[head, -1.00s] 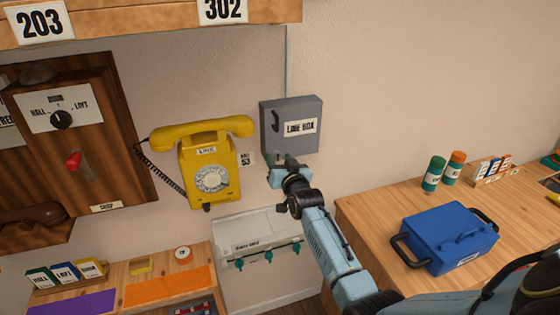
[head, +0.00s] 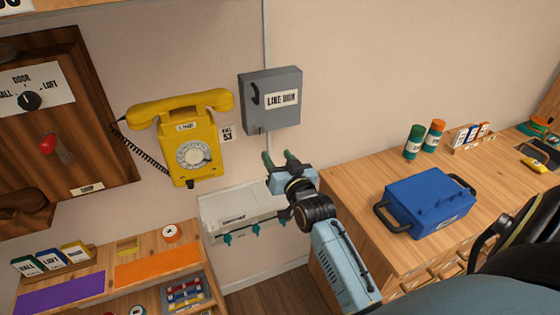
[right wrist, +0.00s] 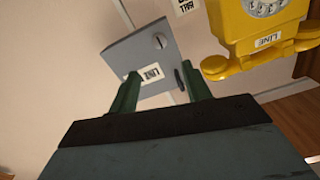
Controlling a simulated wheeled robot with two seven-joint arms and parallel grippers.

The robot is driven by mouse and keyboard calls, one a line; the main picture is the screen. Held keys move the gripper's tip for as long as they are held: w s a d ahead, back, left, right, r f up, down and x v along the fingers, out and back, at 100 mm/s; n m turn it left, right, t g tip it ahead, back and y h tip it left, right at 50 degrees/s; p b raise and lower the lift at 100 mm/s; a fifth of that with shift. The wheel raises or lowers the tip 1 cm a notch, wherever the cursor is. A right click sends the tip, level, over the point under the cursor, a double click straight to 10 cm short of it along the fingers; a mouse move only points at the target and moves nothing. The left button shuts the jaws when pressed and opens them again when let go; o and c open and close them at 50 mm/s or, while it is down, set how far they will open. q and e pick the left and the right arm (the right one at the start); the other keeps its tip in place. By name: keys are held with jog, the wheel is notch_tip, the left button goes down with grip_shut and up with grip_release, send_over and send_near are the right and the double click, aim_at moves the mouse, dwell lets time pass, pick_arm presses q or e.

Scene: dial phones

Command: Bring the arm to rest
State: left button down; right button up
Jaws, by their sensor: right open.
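My right gripper (head: 280,160) is in the middle of the head view, below the grey line box (head: 270,100) on the wall. Its two green fingers are apart with nothing between them. In the right wrist view the open fingers (right wrist: 157,92) point toward the line box (right wrist: 145,55), which appears beyond them; the gripper looks apart from it. The yellow dial phone (head: 195,145) hangs on the wall to the left, its handset on top. It also shows in the right wrist view (right wrist: 255,40). My left gripper is not in view.
A wooden counter (head: 345,180) on the right holds a blue case (head: 425,203), green and orange-capped cylinders (head: 424,138) and a card rack (head: 470,138). A white wall unit (head: 240,208) with green hooks is below the phone. A wooden panel (head: 75,110) with switches is at the left.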

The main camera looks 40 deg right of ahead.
jog(key=shift+s+a, duration=0.1)
jog(key=shift+s, duration=0.3)
jog(key=s+a+f+n+g+y+b, duration=0.1)
jog(key=s+a+f+g+b, duration=0.2)
jog(key=f, duration=0.9)
jog(key=s+a+f+n+g+y+b, duration=0.1)
jog(key=s+a+f+g+y, duration=0.3)
jog(key=f, duration=0.9)
jog(key=s+a+f+n+h+b, duration=0.15)
jog(key=s+f, duration=0.25)
jog(key=f, duration=0.8)
jog(key=s+a+f+n+g+y+b, duration=0.1)
jog(key=s+a+f+g, duration=0.15)
jog(key=s+f, duration=0.6)
jog(key=s+a+f+n+g+b, duration=0.1)
jog(key=s+f+g+b, duration=0.15)
jog(key=s+f, duration=0.65)
jog(key=s+f+n+g, duration=0.1)
jog(key=s+f+g, duration=0.1)
jog(key=s, duration=0.7)
jog(key=s+d+f+n+g+b, duration=0.1)
jog(key=s+f, duration=0.3)
jog(key=s, duration=0.5)
jog(key=shift+s+g, duration=0.25)
jog(key=shift+g, duration=0.45)
jog(key=shift+f, duration=0.1)
